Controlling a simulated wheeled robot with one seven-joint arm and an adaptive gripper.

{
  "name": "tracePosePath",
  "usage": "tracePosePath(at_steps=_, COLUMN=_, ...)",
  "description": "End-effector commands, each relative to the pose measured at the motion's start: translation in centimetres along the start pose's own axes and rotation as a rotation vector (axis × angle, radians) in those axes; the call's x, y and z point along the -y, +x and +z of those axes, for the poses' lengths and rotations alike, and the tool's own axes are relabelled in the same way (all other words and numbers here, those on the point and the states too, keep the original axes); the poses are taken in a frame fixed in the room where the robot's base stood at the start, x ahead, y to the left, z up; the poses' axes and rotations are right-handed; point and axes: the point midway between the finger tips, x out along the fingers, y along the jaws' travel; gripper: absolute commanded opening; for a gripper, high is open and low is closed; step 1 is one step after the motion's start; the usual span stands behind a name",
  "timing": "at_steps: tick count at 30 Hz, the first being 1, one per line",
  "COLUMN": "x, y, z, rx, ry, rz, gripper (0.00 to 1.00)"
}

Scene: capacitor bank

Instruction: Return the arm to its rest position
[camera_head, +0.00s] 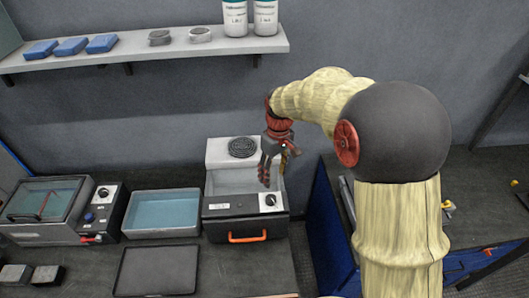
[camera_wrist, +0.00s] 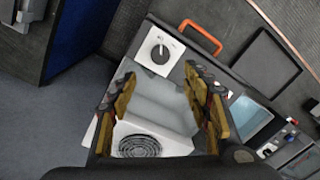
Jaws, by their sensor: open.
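My gripper (camera_head: 272,165) hangs from my bent arm, pointing down over a white device (camera_head: 220,153) with a round black grille and a dark front panel. In the wrist view my gripper (camera_wrist: 165,100) shows two dark fingers with yellowish pads, spread apart with nothing between them. Through the gap I see the white device's interior (camera_wrist: 160,90) and grille, apparently below the fingers. Whether a fingertip touches the device I cannot tell.
The device has an orange handle (camera_head: 247,237) and a knob. To the left stand a blue-filled tray (camera_head: 162,213) and a lidded box (camera_head: 50,208). A black tray (camera_head: 156,270) lies in front. A shelf (camera_head: 140,48) with bottles runs along the wall.

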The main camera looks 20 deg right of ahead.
Motion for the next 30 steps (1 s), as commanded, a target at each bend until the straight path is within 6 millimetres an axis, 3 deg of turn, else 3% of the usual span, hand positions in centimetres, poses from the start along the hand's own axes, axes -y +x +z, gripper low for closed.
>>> tracePosePath(at_steps=10, x=0.0, y=0.5, z=0.3, rx=0.004, ry=0.085, rz=0.002, gripper=0.49)
tracePosePath(at_steps=12, x=0.7, y=1.6, z=2.1, rx=0.033, ry=0.144, rz=-0.005, gripper=0.49)
tracePosePath(at_steps=14, x=1.2, y=1.4, z=3.4, rx=0.035, ry=0.187, rz=0.000, gripper=0.49)
tracePosePath(at_steps=30, x=7.1, y=-6.6, z=14.8, rx=-0.151, ry=0.398, rz=0.082, gripper=0.49)
